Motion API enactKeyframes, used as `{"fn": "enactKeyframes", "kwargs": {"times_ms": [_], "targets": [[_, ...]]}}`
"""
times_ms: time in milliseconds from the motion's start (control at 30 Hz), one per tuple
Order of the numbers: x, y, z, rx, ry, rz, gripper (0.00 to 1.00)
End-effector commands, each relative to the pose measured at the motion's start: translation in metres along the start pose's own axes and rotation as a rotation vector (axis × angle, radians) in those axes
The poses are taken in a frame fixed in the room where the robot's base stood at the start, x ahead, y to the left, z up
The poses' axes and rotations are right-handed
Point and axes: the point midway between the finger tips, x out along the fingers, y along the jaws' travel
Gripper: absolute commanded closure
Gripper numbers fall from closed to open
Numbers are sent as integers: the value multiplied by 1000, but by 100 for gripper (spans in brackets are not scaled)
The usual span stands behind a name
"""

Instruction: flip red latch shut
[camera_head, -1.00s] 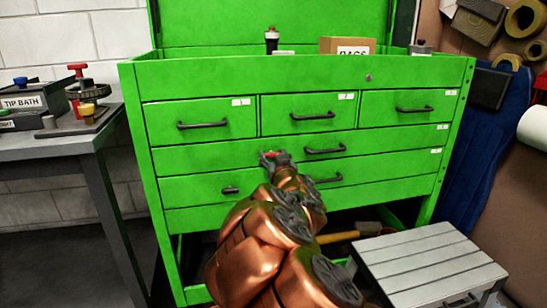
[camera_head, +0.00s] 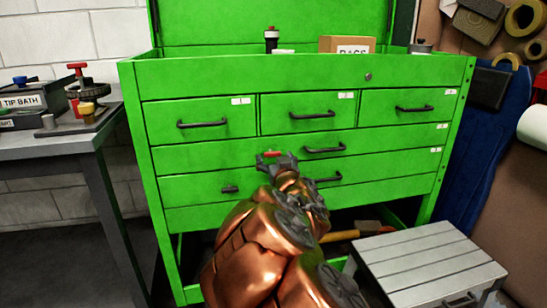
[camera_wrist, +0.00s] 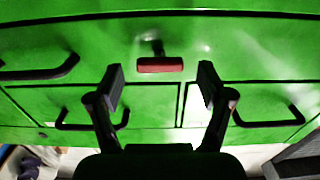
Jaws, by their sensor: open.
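The red latch (camera_wrist: 160,64) shows in the wrist view as a short red bar on a dark mount, on the green tool chest (camera_wrist: 255,45). It lies just beyond my fingertips, in line with the gap between them. In the head view, a bit of red latch (camera_head: 271,154) shows at my gripper (camera_head: 277,163), in front of the chest's middle drawers. My gripper, also in the wrist view (camera_wrist: 161,84), is open with nothing between its fingers. I cannot tell whether a finger touches the latch. My arm hides part of the lower drawers.
Dark drawer handles (camera_head: 324,150) stick out around the latch. A grey step box (camera_head: 432,262) stands at the lower right. A grey bench (camera_head: 50,140) with tools is at the left. A hammer (camera_head: 340,236) lies under the drawers.

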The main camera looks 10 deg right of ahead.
Motion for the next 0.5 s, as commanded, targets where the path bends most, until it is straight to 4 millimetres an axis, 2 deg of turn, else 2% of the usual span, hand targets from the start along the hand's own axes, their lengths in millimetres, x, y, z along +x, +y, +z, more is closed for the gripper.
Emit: {"fn": "enactKeyframes", "kwargs": {"times_ms": [300, 500], "targets": [[-39, 0, 0, 0, 1, -1, 21], [-52, 0, 0, -1, 1, -1, 21]]}}
